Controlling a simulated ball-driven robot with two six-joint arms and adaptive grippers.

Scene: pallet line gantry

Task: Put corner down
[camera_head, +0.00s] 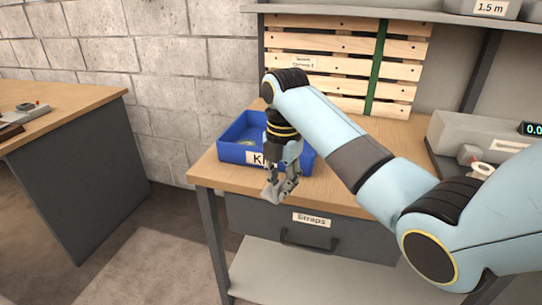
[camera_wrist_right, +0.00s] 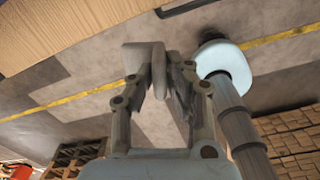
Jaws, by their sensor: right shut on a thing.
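My right gripper (camera_head: 284,184) hangs in front of the blue bin, over the front edge of the wooden workbench. It is shut on a small grey corner piece (camera_head: 273,191), which shows at the fingertips. In the right wrist view the grey corner (camera_wrist_right: 144,58) sits between the fingertips of the gripper (camera_wrist_right: 160,75), with floor behind it. The corner is held in the air, apart from the bench. My left gripper is not in view.
The blue bin (camera_head: 231,153) with a partly hidden label stands on the workbench (camera_head: 215,176). A drawer labelled "Straps" (camera_head: 310,222) is below. A slatted wooden pallet (camera_head: 340,45) stands upright behind. A grey device (camera_head: 455,135) is at right. Another bench (camera_head: 75,100) is at left.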

